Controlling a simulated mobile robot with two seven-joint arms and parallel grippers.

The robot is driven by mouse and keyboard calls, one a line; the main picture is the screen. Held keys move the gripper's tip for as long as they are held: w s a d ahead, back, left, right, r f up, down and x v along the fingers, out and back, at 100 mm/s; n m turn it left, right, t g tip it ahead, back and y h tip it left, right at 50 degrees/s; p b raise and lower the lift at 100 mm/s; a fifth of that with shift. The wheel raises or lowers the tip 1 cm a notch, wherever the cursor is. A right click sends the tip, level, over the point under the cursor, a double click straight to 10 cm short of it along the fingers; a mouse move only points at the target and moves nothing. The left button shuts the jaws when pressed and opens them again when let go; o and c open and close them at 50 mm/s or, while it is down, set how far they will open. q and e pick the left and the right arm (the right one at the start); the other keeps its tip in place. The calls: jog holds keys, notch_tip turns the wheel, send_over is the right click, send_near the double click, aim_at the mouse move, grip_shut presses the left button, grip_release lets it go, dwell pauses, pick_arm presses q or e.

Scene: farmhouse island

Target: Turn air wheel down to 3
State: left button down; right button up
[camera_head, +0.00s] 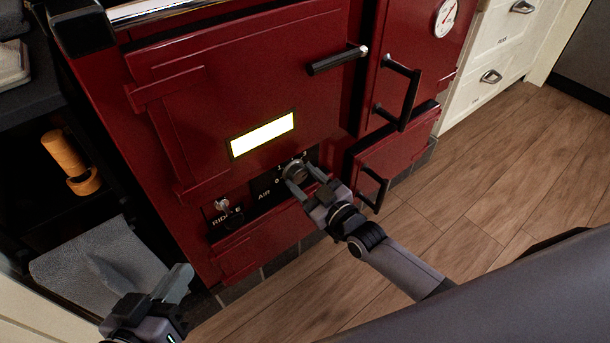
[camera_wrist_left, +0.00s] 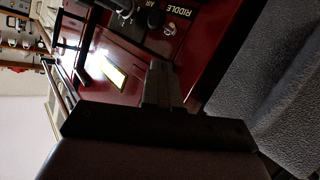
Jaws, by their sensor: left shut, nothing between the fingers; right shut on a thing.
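The air wheel (camera_head: 294,169) is a small grey knob on a dark plate marked AIR, low on the front of the red range (camera_head: 240,70). Small numbers stand around the plate's upper edge, and the wheel's exact setting is too small to read. My right gripper (camera_head: 306,180) is shut on the air wheel, its fingers on either side. My left gripper (camera_head: 178,284) is shut and empty at the lower left, apart from the range.
A RIDDLE knob (camera_head: 222,205) sits left of the air plate. A lit window (camera_head: 262,135) is above it. Black handles (camera_head: 398,92) stick out from the range doors. A grey cloth (camera_head: 95,265) and wooden cylinder (camera_head: 65,155) are at left. Wooden floor (camera_head: 520,150) is clear at right.

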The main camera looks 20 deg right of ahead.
jog(key=n+p, duration=0.1)
jog(key=n, duration=0.2)
jog(key=shift+r, duration=0.1)
pick_arm(q)
jog(key=shift+d+r+g+p, duration=0.25)
jog(key=shift+r+g+p, duration=0.05)
jog(key=shift+p, duration=0.3)
pick_arm(e)
jog(key=shift+n, duration=1.8)
pick_arm(q)
jog(key=shift+a, duration=0.1)
pick_arm(e)
jog(key=o, duration=1)
jog(key=shift+o, duration=0.2)
jog(key=shift+s, duration=0.15)
